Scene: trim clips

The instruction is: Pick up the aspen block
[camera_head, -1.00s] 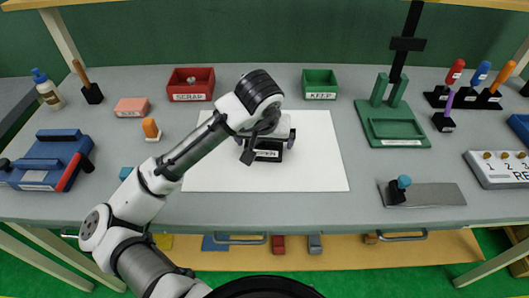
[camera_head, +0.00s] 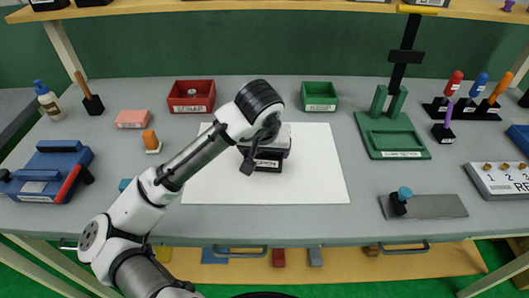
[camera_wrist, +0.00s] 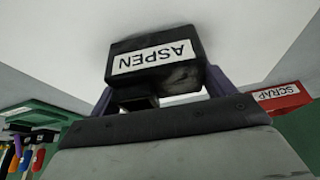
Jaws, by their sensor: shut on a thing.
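The aspen block (camera_wrist: 155,57) is a dark block with a white label reading ASPEN, which appears upside down in the wrist view. In the head view the block (camera_head: 267,164) is at the middle of the white sheet (camera_head: 310,180), its label facing me. My gripper (camera_wrist: 160,88) has its purple fingers against both sides of the block and is shut on it. In the head view my wrist and arm cover part of the gripper. I cannot tell whether the block touches the sheet or is slightly above it.
A red SCRAP tray (camera_head: 191,109) and a green KEEP tray (camera_head: 320,107) stand behind the sheet. A green stand (camera_head: 400,146) is at the right, with a metal plate (camera_head: 440,206) in front. A pink block (camera_head: 132,119) and blue tool (camera_head: 45,175) are at the left.

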